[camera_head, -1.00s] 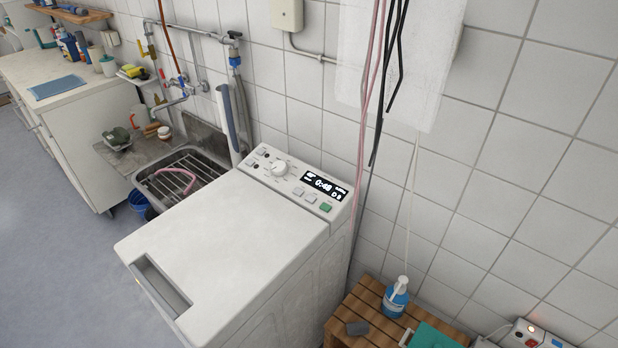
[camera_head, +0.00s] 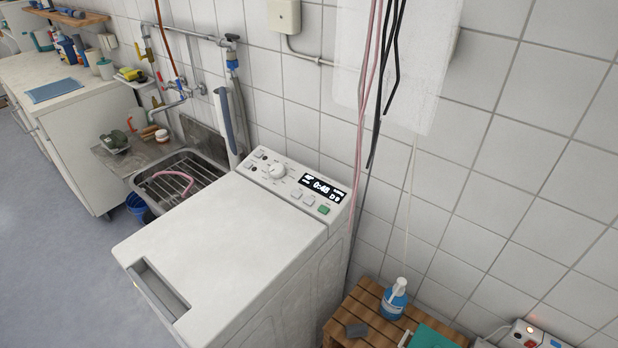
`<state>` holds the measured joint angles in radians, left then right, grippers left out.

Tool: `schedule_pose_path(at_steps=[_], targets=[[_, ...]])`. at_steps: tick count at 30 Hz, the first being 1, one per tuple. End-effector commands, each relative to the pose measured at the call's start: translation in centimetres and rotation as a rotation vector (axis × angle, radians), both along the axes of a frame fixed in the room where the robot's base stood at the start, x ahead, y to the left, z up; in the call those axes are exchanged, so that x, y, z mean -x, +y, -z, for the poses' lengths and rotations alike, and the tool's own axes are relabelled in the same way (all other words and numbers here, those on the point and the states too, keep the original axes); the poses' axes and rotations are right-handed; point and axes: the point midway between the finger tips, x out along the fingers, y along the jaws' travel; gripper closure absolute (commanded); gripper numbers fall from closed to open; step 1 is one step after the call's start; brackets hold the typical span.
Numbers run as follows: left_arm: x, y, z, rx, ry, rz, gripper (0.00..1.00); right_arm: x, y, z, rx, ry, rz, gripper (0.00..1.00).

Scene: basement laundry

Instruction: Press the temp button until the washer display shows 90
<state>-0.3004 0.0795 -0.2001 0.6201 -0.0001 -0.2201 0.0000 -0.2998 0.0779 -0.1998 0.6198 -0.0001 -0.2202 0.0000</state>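The white top-loading washer (camera_head: 225,240) stands in the middle of the head view with its lid shut. Its control panel at the back carries a round dial (camera_head: 277,171), several small light buttons and a green button (camera_head: 323,210). The black display (camera_head: 322,187) shows what looks like 0:48 in large figures. Smaller marks beside it are too small to read surely. I cannot tell which button is the temp button. Neither of my grippers is in view.
A metal sink (camera_head: 180,178) with a rack lies left of the washer. A wooden crate (camera_head: 352,310) with a blue bottle (camera_head: 394,299) stands at the right. Pink and black cables (camera_head: 378,90) hang behind the panel's right end. Floor at the lower left is clear.

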Motion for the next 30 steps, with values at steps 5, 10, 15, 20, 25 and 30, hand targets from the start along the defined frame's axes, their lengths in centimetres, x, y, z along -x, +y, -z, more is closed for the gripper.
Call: schedule_pose_path(at_steps=[5,10,15,20,25,30], targets=[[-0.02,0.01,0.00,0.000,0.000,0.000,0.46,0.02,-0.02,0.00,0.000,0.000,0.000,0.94],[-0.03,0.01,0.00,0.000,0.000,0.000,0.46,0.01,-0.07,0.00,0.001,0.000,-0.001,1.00],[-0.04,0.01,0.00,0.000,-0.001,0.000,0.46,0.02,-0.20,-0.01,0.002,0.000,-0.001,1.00],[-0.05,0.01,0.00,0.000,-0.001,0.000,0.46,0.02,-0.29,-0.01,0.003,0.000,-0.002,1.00],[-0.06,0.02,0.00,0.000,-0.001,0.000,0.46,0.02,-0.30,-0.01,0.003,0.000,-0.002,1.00],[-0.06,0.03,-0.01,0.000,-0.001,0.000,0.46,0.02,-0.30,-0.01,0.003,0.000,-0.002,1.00]])
